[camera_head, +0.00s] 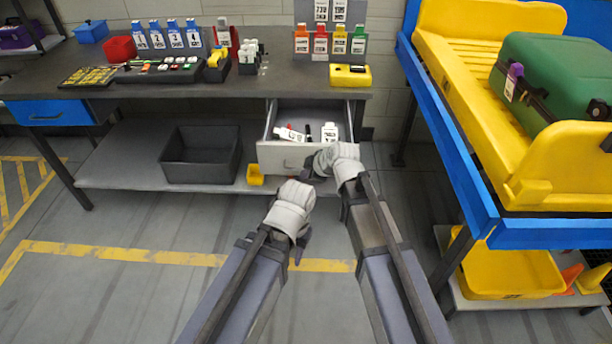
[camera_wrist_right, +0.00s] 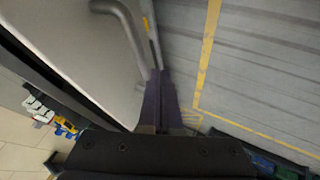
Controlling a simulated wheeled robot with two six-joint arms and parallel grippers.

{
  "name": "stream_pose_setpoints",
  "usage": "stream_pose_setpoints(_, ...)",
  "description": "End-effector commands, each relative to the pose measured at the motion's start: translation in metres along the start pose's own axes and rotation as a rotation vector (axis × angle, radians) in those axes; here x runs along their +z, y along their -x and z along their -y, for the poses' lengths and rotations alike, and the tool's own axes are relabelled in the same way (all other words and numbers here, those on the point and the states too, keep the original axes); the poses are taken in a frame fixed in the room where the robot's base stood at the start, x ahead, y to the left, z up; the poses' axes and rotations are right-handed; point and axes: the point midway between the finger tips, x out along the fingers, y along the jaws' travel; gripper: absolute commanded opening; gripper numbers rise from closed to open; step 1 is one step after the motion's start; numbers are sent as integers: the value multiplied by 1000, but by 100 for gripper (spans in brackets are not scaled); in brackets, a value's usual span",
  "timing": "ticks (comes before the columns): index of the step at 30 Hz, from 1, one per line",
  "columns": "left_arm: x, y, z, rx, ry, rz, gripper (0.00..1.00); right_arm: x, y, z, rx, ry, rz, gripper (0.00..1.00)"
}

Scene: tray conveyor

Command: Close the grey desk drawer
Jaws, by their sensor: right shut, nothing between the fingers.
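The grey desk drawer (camera_head: 272,158) stands open under the right part of the dark workbench. White bottles (camera_head: 330,132) and a few small items lie inside it. My right gripper (camera_head: 310,169) is shut and empty at the right part of the drawer front. In the right wrist view its closed fingers (camera_wrist_right: 160,78) lie close to the grey drawer front (camera_wrist_right: 70,35) and the end of its bar handle (camera_wrist_right: 124,26); whether they touch cannot be told. My left gripper (camera_head: 299,250) is lower and nearer, apart from the drawer; its fingers are mostly hidden.
A dark crate (camera_head: 201,160) and a small yellow bin (camera_head: 255,175) sit on the low shelf left of the drawer. A blue-framed conveyor (camera_head: 455,150) with a yellow tray (camera_head: 470,95) stands to the right. The floor in front is clear.

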Motion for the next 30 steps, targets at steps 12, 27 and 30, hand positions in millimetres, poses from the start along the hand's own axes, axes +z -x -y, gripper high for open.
stream_pose_setpoints(12, 0, 0, 0, 0, 0, 0, 45, 0, -19, -33, 1, -2, 0, 0)
stream_pose_setpoints(27, 0, 0, 0, 0, 0, 0, 45, 1, -87, -152, 1, -1, 0, 0)
stream_pose_setpoints(30, 0, 0, 0, 0, 0, 0, 45, 2, -99, -173, 1, -1, 1, 0)
